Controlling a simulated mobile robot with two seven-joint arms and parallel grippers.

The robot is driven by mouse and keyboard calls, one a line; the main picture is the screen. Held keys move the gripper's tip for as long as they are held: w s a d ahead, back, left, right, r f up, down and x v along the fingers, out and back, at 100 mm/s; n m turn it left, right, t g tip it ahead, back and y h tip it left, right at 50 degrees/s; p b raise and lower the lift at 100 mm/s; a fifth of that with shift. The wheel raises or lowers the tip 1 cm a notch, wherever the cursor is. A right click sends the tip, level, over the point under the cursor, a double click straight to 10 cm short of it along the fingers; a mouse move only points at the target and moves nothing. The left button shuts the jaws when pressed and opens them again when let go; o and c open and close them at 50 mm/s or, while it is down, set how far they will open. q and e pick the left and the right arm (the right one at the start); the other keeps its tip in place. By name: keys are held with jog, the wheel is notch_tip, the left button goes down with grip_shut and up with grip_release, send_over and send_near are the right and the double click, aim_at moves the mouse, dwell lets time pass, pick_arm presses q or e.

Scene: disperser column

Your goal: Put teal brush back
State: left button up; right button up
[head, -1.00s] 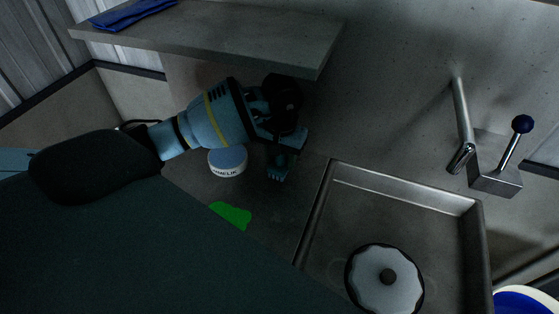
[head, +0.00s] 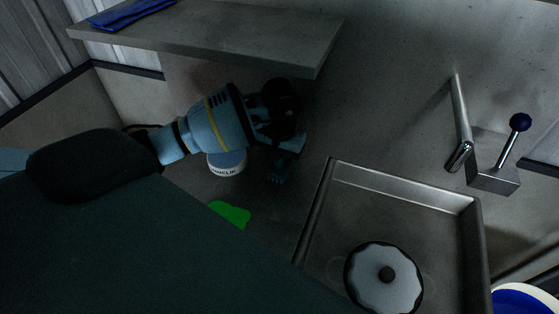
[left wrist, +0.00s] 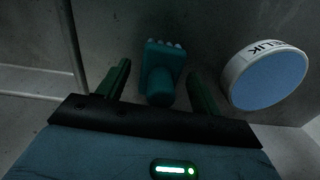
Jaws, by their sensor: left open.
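The teal brush (left wrist: 165,72) stands between the two fingers of my left gripper (left wrist: 161,76) in the left wrist view, with its pale-tipped end pointing away from the wrist. A gap shows between the brush and each finger, so the jaws are open around it and not closed on it. In the head view my left gripper (head: 285,148) is low over the counter, left of the sink. Part of the brush (head: 277,177) shows dimly just below it, and the rest is hidden behind the gripper. My right gripper is not in view.
A round blue-and-white tin (head: 226,165) stands on the counter beside the brush, partly behind my arm. A green patch (head: 231,214) lies nearby. The sink (head: 345,185) with a faucet (head: 462,130) is to the right. A shelf (head: 230,45) overhangs above.

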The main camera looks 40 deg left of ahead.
pick_arm(q)
jog(key=shift+r, duration=3.9)
